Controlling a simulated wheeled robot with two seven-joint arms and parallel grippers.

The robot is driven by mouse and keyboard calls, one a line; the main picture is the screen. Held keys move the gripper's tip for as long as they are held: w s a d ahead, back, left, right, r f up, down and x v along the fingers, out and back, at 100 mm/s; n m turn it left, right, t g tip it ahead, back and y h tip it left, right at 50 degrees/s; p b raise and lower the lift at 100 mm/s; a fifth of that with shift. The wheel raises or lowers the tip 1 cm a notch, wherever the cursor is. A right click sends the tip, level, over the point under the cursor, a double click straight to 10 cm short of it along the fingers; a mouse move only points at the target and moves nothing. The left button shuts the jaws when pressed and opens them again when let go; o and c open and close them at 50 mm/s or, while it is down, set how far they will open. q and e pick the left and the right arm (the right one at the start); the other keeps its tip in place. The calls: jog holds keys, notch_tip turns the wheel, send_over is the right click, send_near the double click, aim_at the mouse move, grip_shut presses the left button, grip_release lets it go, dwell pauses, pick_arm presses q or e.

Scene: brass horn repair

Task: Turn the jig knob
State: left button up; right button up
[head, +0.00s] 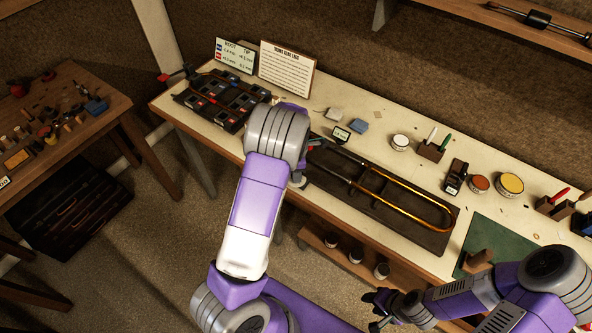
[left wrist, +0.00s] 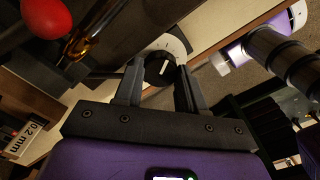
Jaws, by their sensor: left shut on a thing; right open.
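The jig knob (left wrist: 160,69) is round and black with a white pointer line, set against a pale dial plate (left wrist: 172,45) in the left wrist view. My left gripper (left wrist: 158,80) has one finger on each side of the knob and is shut on it. In the head view my left wrist hides the knob and most of that gripper. The jig (head: 418,237) is a long dark board bearing a brass slide (head: 388,208) along the bench front. My right gripper (head: 379,310) is open and empty, low in front of the bench.
A dark parts tray (head: 212,92) and two signs (head: 285,70) stand at the bench's left end. Tins (head: 510,184), tool blocks (head: 430,152) and a green mat (head: 500,244) lie to the right. Part of a red object (left wrist: 45,18) shows in the left wrist view.

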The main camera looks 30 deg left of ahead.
pick_arm(q)
jog(key=o, duration=1.1)
jog(key=shift+c, duration=0.2)
notch_tip(320, 180, up, 8)
jog(key=shift+f+p, duration=0.2)
jog(key=shift+p, duration=0.15)
jog(key=shift+f, duration=0.1)
